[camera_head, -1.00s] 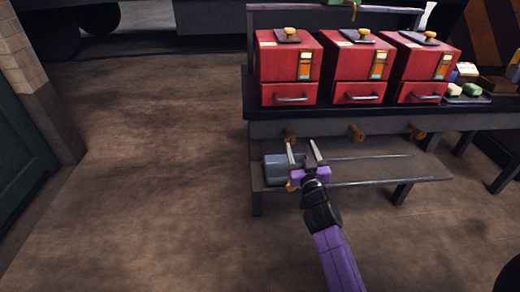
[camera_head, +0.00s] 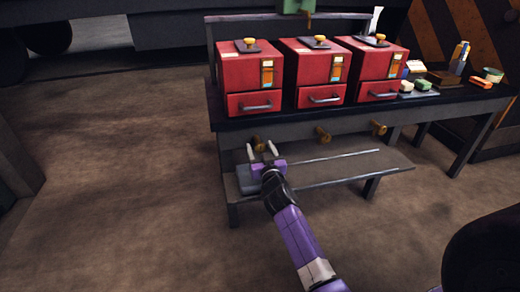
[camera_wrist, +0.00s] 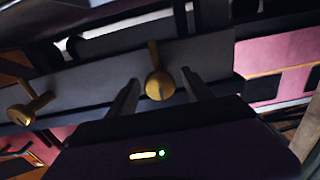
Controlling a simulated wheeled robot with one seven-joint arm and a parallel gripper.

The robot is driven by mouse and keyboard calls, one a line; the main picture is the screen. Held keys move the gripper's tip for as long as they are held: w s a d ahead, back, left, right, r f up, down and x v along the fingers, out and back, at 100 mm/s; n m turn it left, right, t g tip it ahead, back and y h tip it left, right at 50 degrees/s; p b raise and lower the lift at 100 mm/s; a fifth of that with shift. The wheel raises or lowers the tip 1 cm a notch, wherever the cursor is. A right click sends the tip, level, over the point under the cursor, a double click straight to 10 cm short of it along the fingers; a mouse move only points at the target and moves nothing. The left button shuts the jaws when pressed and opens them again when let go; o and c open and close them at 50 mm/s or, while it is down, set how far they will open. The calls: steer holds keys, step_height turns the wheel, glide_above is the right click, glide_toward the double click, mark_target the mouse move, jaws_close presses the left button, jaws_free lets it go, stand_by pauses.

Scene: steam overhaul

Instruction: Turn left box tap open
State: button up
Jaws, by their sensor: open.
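Three red boxes stand in a row on the bench; the left box (camera_head: 250,77) has a drawer handle and a yellow knob on top. Below it, on the bench's front rail, is a brass tap (camera_head: 258,142). My gripper (camera_head: 262,150) is open just in front of this tap. In the wrist view the tap (camera_wrist: 159,84) shows between and beyond the two fingertips of my gripper (camera_wrist: 160,82), its lever pointing up in that picture. I cannot tell whether the fingers touch it. A second tap (camera_wrist: 30,104) shows at the left of the wrist view.
The middle tap (camera_head: 323,133) and right tap (camera_head: 379,128) sit along the same rail. A lower shelf (camera_head: 345,172) with a grey container (camera_head: 246,181) lies under my gripper. Small items, including a green block (camera_head: 423,85), lie right of the boxes. The floor at left is clear.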

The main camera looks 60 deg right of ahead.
steer(key=shift+w+d, duration=0.1)
steer(key=shift+d, duration=0.05)
jaws_close()
steer(key=shift+n, duration=0.3)
steer(key=n, duration=0.4)
steer(key=shift+p, duration=0.35)
steer(key=n, duration=0.4)
steer(key=shift+n+p, duration=0.35)
steer(key=shift+n, duration=0.05)
steer(key=n, duration=0.4)
steer(key=shift+n+p, duration=0.3)
steer(key=shift+p, duration=0.05)
steer(key=shift+n+p, duration=0.3)
steer(key=shift+n, duration=1.7)
steer(key=shift+f, duration=0.1)
